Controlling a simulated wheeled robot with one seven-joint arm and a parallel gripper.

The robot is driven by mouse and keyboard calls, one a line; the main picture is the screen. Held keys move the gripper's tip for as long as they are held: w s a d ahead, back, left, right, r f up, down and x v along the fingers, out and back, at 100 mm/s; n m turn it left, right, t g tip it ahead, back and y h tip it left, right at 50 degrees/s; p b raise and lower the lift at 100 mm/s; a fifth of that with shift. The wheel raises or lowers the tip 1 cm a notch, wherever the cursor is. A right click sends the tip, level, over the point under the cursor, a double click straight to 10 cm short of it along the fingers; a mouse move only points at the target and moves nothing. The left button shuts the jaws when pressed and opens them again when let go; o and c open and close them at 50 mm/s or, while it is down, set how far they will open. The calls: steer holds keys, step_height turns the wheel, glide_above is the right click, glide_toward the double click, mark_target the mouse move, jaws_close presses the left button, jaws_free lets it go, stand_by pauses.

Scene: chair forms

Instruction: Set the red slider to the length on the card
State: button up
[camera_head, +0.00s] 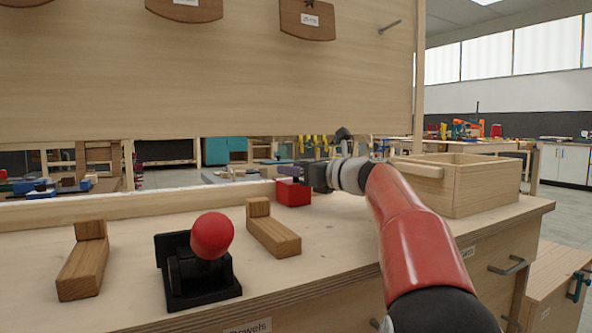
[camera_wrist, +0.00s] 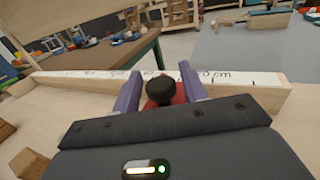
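The red slider (camera_head: 293,191) is a red block on the rail (camera_head: 150,200) along the back of the bench. It also shows in the wrist view (camera_wrist: 181,94), with a black knob (camera_wrist: 160,88) on top. My gripper (camera_head: 288,170) is at the slider, its two purple fingers (camera_wrist: 160,75) on either side of the knob. They look open, with small gaps beside the knob. The scale strip (camera_wrist: 95,74) on the rail shows marks and "0 cm" to the right; the fingers and knob hide part of it. I cannot make out a card giving a length.
A red ball on a black stand (camera_head: 212,237) and two wooden blocks (camera_head: 84,262) (camera_head: 272,230) stand in front on the bench. An open wooden box (camera_head: 470,185) stands to the right, near my arm. Wooden plaques (camera_head: 307,18) with small labels hang on the board above.

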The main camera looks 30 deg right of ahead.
jaws_close()
steer(key=a, duration=1.3)
steer(key=shift+s+a+b, duration=0.15)
steer(key=shift+s+b, duration=0.1)
steer(key=shift+b, duration=0.05)
steer(key=shift+o, duration=1.2)
jaws_free()
steer(key=shift+s, duration=0.1)
steer(key=v, duration=0.7)
steer(key=shift+s+d, duration=0.2)
steer(key=shift+s, duration=0.05)
